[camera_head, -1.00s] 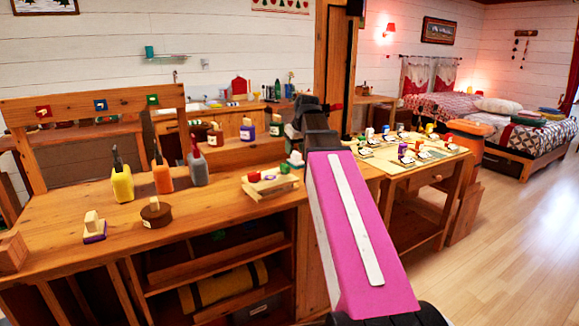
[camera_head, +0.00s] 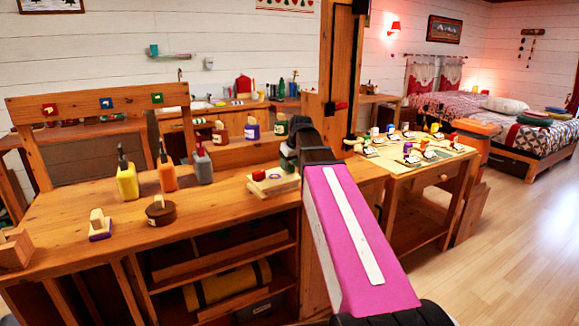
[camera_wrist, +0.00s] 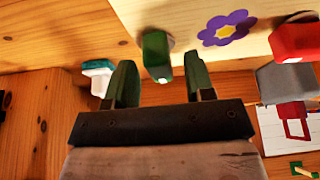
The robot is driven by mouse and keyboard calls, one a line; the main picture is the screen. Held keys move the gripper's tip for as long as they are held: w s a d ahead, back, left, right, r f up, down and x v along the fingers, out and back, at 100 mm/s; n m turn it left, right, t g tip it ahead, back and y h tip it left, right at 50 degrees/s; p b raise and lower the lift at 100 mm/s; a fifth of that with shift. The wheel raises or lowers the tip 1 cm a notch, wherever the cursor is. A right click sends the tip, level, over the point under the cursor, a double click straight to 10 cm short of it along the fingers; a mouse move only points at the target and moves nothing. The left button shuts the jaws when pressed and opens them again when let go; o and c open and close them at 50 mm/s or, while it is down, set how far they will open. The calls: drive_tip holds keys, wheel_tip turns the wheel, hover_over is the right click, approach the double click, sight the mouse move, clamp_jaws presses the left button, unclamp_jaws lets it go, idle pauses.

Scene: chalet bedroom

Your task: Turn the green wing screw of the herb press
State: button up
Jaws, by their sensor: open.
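The herb press is a pale wooden board (camera_wrist: 185,30) with a purple flower, at the top of the wrist view; it also sits on the workbench as a pale block (camera_head: 272,184) in the head view. Its green wing screw (camera_wrist: 156,56) stands at the board's near edge. A red wing screw (camera_wrist: 295,40) stands farther right. My gripper (camera_wrist: 161,85) is open and empty, with dark green fingers. The green screw shows between and just beyond the fingertips; I cannot tell the depth gap. In the head view my arm and gripper (camera_head: 288,160) hide the press's right end.
A teal-and-white piece (camera_wrist: 97,76) stands close left of my gripper. A grey piece (camera_wrist: 285,78) is at the right. Glue-like bottles (camera_head: 165,170) and a round brown block (camera_head: 160,211) stand left on the bench. A side table with small items (camera_head: 400,165) is at right.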

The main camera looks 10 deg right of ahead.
drive_tip(key=shift+w+f, duration=0.2)
drive_tip(key=shift+f, duration=0.35)
clamp_jaws()
